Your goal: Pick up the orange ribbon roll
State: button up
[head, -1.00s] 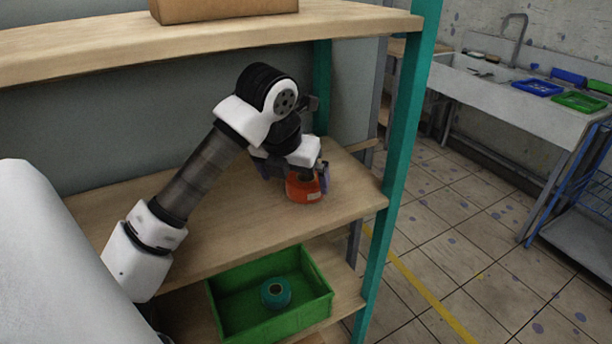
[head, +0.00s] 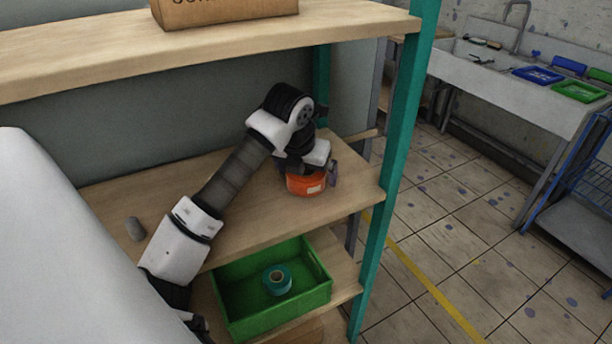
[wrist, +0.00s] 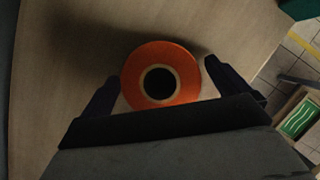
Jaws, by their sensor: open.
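The orange ribbon roll (head: 305,184) stands on the middle wooden shelf, near its right end, with a pale label on its side. The wrist view shows the roll (wrist: 161,78) from above, with a dark round hole in its centre. My gripper (wrist: 168,88) is open, with one dark finger on each side of the roll. A gap shows between each finger and the roll in that view. In the head view my gripper (head: 312,176) is down at the roll and hides part of its top.
A green crate (head: 237,325) with a teal roll (head: 277,280) inside stands on the lower shelf. A teal post (head: 398,150) rises at the right end. The upper shelf (head: 80,62) with a cardboard box (head: 225,10) is overhead. A small grey cylinder (head: 135,229) stands at the left.

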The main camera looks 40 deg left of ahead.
jog(key=c, duration=1)
jog(key=shift+c, duration=0.3)
